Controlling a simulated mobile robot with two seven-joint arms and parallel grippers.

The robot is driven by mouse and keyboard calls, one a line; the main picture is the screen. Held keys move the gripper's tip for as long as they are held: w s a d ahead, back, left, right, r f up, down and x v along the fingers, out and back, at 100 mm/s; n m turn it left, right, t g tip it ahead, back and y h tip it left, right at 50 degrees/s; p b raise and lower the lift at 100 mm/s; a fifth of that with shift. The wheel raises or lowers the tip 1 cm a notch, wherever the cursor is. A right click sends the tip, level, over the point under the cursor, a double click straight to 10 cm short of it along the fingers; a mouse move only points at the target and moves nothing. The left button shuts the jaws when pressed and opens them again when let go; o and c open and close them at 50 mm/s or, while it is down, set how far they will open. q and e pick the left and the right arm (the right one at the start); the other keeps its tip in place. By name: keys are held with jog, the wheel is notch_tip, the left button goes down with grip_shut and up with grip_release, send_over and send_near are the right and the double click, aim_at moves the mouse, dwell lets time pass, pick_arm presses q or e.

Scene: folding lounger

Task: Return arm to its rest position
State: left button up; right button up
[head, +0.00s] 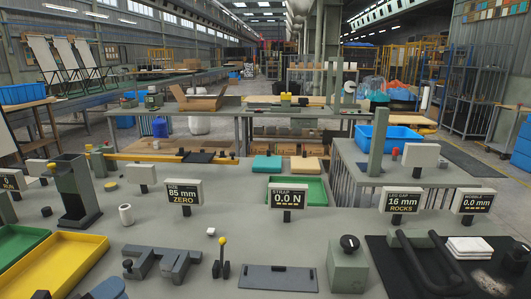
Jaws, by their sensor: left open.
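A blue-grey rounded part (106,289), which I take to be my left gripper, shows at the bottom left edge. It is open, with nothing seen between its fingers; most of it is cut off by the frame. It is low over the near edge of the grey bench (225,225), by the yellow tray (62,264). My right gripper is not in view. Folding loungers with pale fabric (62,58) stand far back on the left.
A grey bracket (160,262), a yellow-knobbed lever (221,262), a flat plate (279,278) and a knobbed box (348,266) line the near bench. Dark bars (412,262) lie on a black mat at right. Small signs read STRAP 0.0 N (287,195) and LEG GAP 16 mm ROCKS (403,200).

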pick_arm(q)
jog(key=s+a+f+n+y, duration=0.1)
jog(key=n+y, duration=0.1)
jog(key=n, duration=0.2)
jog(key=s+a+f+n+y, duration=0.1)
jog(key=f+n+y, duration=0.1)
jog(key=n+y, duration=0.1)
jog(key=s+a+f+n+y, duration=0.1)
jog(key=f+n+y, duration=0.1)
jog(key=n+y, duration=0.1)
jog(key=shift+a+n, duration=0.4)
jog(key=shift+n, duration=0.4)
jog(key=s+f+n+g+y, duration=0.5)
jog(key=s+f+n+g, duration=0.5)
jog(key=s+f+n, duration=0.4)
jog(key=s+d+n+g+h, duration=0.25)
jog(key=s+d+g, duration=0.2)
jog(key=s, duration=0.55)
jog(key=w+f+m+t+h+p, duration=0.1)
jog(key=w+f+t, duration=0.6)
jog(key=w+t, duration=0.1)
jog(key=shift+w, duration=0.4)
jog(key=shift+t, duration=0.25)
jog(key=shift+a, duration=0.1)
jog(key=shift+f, duration=0.1)
